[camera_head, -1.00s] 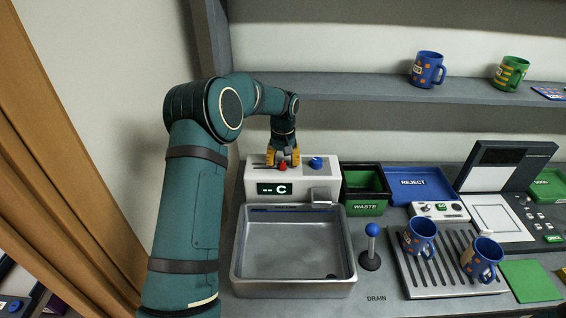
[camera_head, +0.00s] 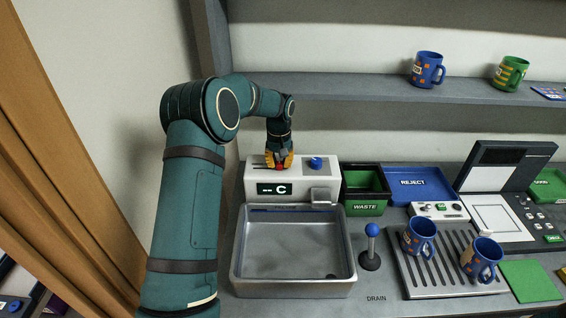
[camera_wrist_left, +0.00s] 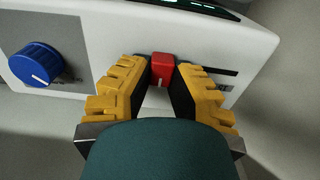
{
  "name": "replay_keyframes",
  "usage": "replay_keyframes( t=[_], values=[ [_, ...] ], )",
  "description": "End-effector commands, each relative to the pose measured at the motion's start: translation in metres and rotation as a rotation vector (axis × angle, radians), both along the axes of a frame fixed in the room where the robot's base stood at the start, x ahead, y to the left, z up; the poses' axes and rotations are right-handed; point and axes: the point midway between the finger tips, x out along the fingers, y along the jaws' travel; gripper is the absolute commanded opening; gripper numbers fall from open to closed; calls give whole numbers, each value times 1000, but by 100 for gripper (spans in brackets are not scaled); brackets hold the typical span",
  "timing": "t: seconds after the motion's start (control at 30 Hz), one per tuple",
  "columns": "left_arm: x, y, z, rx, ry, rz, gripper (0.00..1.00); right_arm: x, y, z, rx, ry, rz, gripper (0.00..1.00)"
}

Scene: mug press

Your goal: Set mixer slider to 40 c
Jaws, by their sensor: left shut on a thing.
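The mixer is a white box (camera_head: 318,184) behind the sink, with a dark display (camera_head: 274,189) that reads "-- C". Its red slider knob (camera_wrist_left: 162,69) sits between the yellow fingers of my left gripper (camera_wrist_left: 163,85) in the left wrist view. My left gripper also shows in the head view (camera_head: 279,161), shut on the red knob on top of the box. A dark slot shows to the right of the knob in the wrist view. A blue round knob (camera_head: 316,163) stands to the right of the gripper in the head view. My right gripper is not in view.
A metal sink (camera_head: 293,290) lies in front of the mixer. A blue-topped lever (camera_head: 371,246) stands right of it. A green waste bin (camera_head: 366,207), a blue reject tray (camera_head: 425,196) and a grooved rack (camera_head: 448,287) with two mugs are further right. A shelf (camera_head: 330,90) runs above.

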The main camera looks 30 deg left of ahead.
Motion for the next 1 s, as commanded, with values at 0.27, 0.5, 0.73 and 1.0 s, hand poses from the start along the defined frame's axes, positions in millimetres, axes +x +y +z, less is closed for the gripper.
replay_keyframes(
  t=[0.27, 0.5, 0.73, 1.0],
  values=[
    [-16, 25, -2, 0, 5, 2, 0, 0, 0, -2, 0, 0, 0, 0],
    [-16, 24, -2, 0, 6, 2, 48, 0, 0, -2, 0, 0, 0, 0],
    [-16, 24, -1, 1, 4, 2, 50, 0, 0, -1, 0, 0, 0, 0],
    [-15, 25, 15, 3, -1, 2, 50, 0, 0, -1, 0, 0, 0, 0]
  ],
)
